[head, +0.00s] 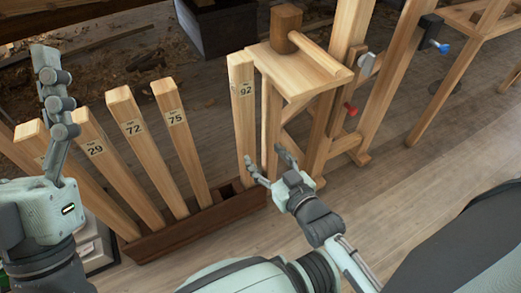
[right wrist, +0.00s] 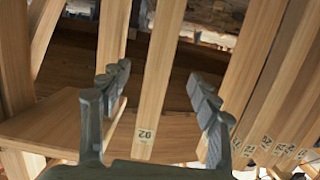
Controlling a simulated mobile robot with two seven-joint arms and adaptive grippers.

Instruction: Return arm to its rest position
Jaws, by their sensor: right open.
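My right gripper (head: 267,160) is open and empty in the head view, in front of the wooden slat marked 92 (head: 242,105). In the right wrist view its two fingers (right wrist: 158,78) stand wide apart, with a pale numbered slat between them in the picture and no visible contact. The slat stands upright at the right end of the dark wooden rack (head: 185,235); its foot is partly hidden. My left gripper (head: 52,78) is raised at the left edge, fingers pointing up. Its fingers overlap from this angle, so its opening is unclear.
Slats marked 29 (head: 97,150), 72 (head: 133,135) and 75 (head: 176,120) lean in the rack. A wooden stand (head: 285,72) with a mallet (head: 287,28) on top is just beyond my right gripper. Clamped wooden posts (head: 400,80) are farther right.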

